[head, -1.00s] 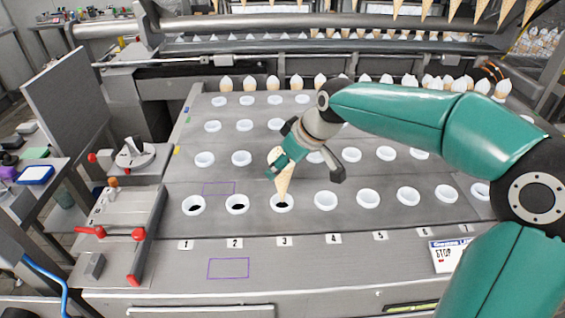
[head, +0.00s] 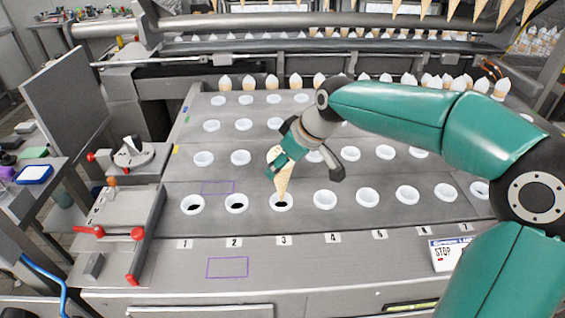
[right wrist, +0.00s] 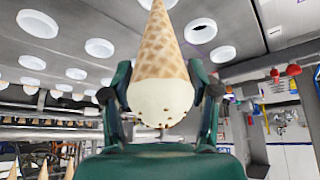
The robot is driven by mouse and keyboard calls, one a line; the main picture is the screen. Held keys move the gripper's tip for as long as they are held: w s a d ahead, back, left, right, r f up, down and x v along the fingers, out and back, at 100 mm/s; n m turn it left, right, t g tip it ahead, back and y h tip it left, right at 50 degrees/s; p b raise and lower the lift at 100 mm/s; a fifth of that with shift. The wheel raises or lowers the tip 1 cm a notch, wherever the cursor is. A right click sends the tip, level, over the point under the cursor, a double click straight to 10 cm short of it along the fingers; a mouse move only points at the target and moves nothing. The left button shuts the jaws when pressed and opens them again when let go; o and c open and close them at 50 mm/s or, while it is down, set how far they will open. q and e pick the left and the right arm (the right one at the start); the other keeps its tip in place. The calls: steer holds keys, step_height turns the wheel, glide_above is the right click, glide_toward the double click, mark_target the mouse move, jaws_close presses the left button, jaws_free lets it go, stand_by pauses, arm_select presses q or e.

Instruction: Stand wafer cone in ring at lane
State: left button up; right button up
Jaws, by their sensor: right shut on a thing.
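My right gripper (head: 284,166) is shut on a tan wafer cone (head: 283,188), point down, over the front row of the grey plate. The cone's lower end is at the white ring (head: 281,208) above label 3; I cannot tell how deep it sits. In the right wrist view the cone (right wrist: 162,60) is between both fingers (right wrist: 162,98), with its pale, speckled wide end towards the camera. The gripper partly hides the cone's upper part in the head view. My left gripper is not in view.
Front-row rings 1 (head: 192,205) and 2 (head: 237,204) are empty with dark holes. Ring 4 (head: 325,200) stands to the right. More ring rows lie behind. White-topped cones (head: 249,83) line the back. Red-handled clamps (head: 137,234) stand at left.

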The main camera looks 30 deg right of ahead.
mark_target(282, 192)
steer(key=shift+f, duration=0.2)
stand_by(0.3)
steer(key=shift+f+b, duration=4.05)
steer(key=shift+f, duration=0.45)
steer(key=o, duration=0.8)
steer(key=v, duration=1.2)
